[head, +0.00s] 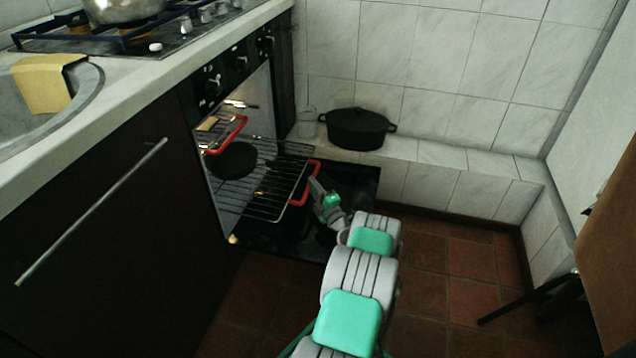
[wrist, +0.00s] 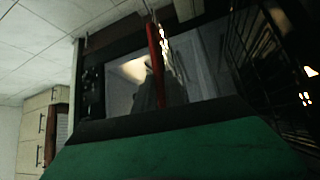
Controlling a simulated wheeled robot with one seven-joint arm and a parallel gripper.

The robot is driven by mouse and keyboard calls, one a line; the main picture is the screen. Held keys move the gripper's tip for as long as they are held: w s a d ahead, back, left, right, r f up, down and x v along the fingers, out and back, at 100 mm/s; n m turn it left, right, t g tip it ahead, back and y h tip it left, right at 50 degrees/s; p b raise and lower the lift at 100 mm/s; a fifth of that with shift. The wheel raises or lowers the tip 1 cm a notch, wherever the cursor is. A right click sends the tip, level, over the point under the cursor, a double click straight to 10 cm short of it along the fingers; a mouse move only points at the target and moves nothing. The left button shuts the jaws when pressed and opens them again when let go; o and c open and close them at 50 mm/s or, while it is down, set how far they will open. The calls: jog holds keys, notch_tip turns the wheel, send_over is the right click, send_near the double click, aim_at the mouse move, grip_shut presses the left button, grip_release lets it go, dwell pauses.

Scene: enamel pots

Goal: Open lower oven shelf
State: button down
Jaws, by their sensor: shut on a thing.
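The oven (head: 240,130) stands with its door (head: 352,182) folded down. The lower oven shelf (head: 262,192), a wire rack, sticks out of the oven over the open door. Its red handle (head: 305,186) is at the outer edge. My gripper (head: 313,186) is at this handle and shut on it; the arm partly hides the fingertips. The upper shelf's red handle (head: 228,137) sits further back, inside the oven. A dark round pan (head: 232,160) shows between the shelves. In the wrist view a red bar (wrist: 155,62) stands upright, with dark wire rack (wrist: 262,60) at right.
A black lidded pot (head: 357,129) stands on the tiled ledge right of the oven, beside a clear jar (head: 307,123). The counter (head: 150,85) and dark cabinet (head: 110,215) are at left. Tiled floor (head: 440,285) is free at right, with a brown chair-like object (head: 612,240) at the edge.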

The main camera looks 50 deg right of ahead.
jog(key=shift+s+d, duration=0.2)
jog(key=shift+s, duration=0.3)
jog(key=c, duration=1.4)
grip_release()
jog(key=shift+r, duration=0.1)
